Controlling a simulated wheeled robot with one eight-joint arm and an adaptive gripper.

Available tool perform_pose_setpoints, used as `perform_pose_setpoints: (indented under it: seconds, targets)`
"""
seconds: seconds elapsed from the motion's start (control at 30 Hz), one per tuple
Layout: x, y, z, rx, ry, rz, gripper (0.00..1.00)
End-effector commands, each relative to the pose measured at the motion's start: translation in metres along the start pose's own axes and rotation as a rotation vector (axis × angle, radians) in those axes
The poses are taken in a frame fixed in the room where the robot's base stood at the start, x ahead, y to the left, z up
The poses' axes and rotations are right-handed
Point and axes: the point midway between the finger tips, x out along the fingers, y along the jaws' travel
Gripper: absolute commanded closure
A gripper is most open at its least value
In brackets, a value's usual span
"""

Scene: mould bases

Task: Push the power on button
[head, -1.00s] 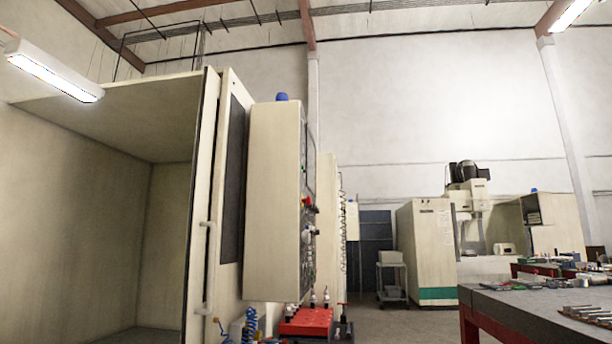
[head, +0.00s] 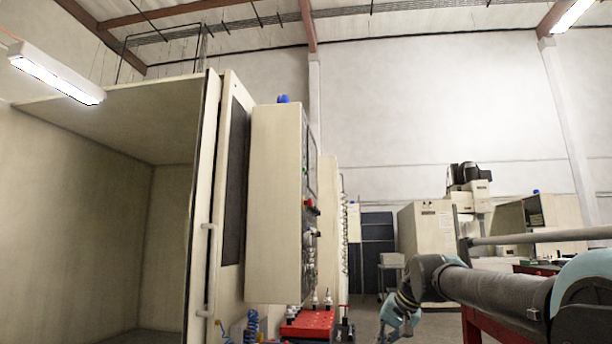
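The cream control cabinet (head: 274,205) stands left of centre in the head view, a blue lamp on its top. Its panel face (head: 309,240) points right and shows almost edge-on. A red knob or button (head: 309,203) and several dark controls stick out from it. I cannot tell which control is the power on button. My arm reaches in from the right, and its end, my gripper (head: 398,322), is low, right of the panel and apart from it. Its fingers are too small and dark to tell whether they are open.
An open machine enclosure (head: 165,215) with a door and handle (head: 208,270) fills the left. A red tray (head: 308,323) with tool holders sits below the panel. A red-framed table (head: 482,325) is partly hidden behind my arm. Open space lies between panel and arm.

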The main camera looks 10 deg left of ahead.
Motion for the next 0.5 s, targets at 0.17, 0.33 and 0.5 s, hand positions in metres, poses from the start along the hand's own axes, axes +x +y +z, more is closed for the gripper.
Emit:
perform_pose_setpoints:
  seconds: [0.17, 0.33, 0.5]
  targets:
    - [-0.037, -0.075, -0.063, 0.11, 0.032, -0.146, 1.0]
    - [-0.073, -0.141, -0.121, 0.227, 0.055, -0.286, 1.0]
    - [-0.113, -0.206, -0.181, 0.356, 0.07, -0.429, 1.0]
